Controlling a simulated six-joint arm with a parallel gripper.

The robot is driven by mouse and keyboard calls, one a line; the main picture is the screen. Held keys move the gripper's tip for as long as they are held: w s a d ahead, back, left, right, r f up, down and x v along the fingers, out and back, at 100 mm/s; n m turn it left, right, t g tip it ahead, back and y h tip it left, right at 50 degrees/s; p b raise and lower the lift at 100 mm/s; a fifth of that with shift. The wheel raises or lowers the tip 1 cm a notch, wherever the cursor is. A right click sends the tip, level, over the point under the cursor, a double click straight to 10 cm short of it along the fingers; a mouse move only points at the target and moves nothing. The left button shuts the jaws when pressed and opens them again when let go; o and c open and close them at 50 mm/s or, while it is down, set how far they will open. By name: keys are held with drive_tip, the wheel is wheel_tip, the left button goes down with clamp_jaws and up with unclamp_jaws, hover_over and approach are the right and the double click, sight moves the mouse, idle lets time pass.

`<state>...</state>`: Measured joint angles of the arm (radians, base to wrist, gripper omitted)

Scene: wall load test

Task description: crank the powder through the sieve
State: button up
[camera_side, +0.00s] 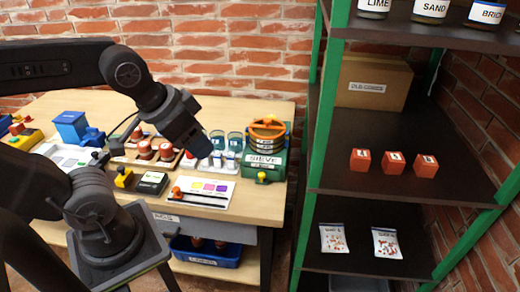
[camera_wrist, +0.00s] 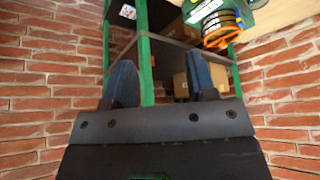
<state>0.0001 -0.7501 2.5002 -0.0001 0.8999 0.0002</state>
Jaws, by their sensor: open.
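The sieve (camera_side: 268,136) stands at the right end of the wooden bench in the side view, a stack of orange and dark rings on a green base labelled SIEVE (camera_side: 264,161). An orange bar, perhaps the crank, lies across its top. The sieve also shows in the wrist view (camera_wrist: 222,30), upper right and beyond my fingers. My gripper (camera_side: 201,147) is above the bench, left of the sieve and apart from it. In the wrist view my gripper (camera_wrist: 162,82) has its two blue fingers wide apart with nothing between them. I cannot make out any powder.
Small jars (camera_side: 217,140) stand just left of the sieve. Red-topped items (camera_side: 145,150), a white colour card (camera_side: 205,191) and a blue box (camera_side: 71,126) share the bench. A green-posted shelf (camera_side: 322,120) rises to the right, with orange cubes (camera_side: 393,162) and a cardboard box (camera_side: 372,82).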

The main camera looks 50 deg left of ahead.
drive_tip(key=shift+o, duration=0.2)
drive_tip(key=shift+o, duration=0.6)
drive_tip(key=shift+w, duration=0.1)
drive_tip(key=w+a+f+n+g+h, duration=0.1)
drive_tip(key=w+a+n+h, duration=0.25)
drive_tip(key=w+n, duration=0.5)
drive_tip(key=w+a+f+n+g+h, duration=0.1)
drive_tip(key=w+a+n+h, duration=0.3)
drive_tip(key=w, duration=0.7)
drive_tip(key=n+t, duration=0.7)
drive_tip(key=n, duration=1)
approach(270, 117)
drive_tip(key=shift+m, duration=0.25)
drive_tip(key=x, duration=1.2)
drive_tip(key=shift+w, duration=0.2)
drive_tip(key=shift+c, duration=0.2)
